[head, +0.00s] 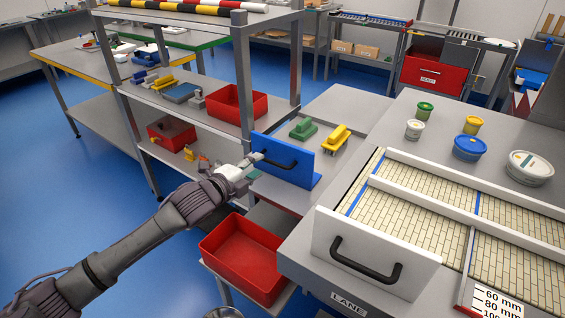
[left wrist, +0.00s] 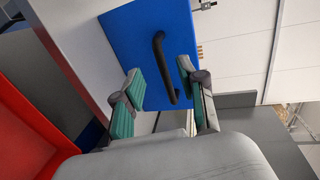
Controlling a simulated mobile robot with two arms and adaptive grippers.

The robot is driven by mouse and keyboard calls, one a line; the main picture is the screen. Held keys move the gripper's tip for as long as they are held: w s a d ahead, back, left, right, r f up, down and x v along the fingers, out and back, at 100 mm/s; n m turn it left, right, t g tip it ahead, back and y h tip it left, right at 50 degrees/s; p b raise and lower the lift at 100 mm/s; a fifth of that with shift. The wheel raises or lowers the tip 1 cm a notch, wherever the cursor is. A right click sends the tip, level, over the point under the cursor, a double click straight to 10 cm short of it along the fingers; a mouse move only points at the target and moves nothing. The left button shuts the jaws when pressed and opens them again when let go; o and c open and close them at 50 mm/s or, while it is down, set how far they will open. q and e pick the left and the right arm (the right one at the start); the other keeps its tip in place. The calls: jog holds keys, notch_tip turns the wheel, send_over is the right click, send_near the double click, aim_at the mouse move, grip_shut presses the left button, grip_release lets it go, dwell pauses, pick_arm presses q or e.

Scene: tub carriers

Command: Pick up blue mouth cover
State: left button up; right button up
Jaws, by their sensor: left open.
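The blue mouth cover (head: 290,171) is an upright blue panel with a black bar handle (head: 279,156) on its near face. It stands on the grey bench, right of centre in the head view. My left gripper (head: 253,164) is open and close in front of the cover, by the left end of the handle. In the left wrist view, the blue cover (left wrist: 135,22) shows ahead and the black handle (left wrist: 160,62) appears between the open green-padded fingers (left wrist: 160,80). Whether the fingers reach around the handle cannot be told. My right gripper is out of view.
A red bin (head: 241,260) sits below my left gripper. A white panel (head: 372,262) with a black handle stands to the right. Green (head: 303,129) and yellow (head: 336,138) blocks sit behind the cover. A shelf post (head: 244,80) rises behind the gripper.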

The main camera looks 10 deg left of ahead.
aim_at(265, 160)
pick_arm(q)
jog(key=p+x, duration=0.1)
jog(key=x, duration=0.4)
jog(key=shift+w+d, duration=0.1)
jog(key=shift+d, duration=0.15)
jog(key=shift+r, duration=0.1)
jog(key=shift+c, duration=0.2)
grip_shut()
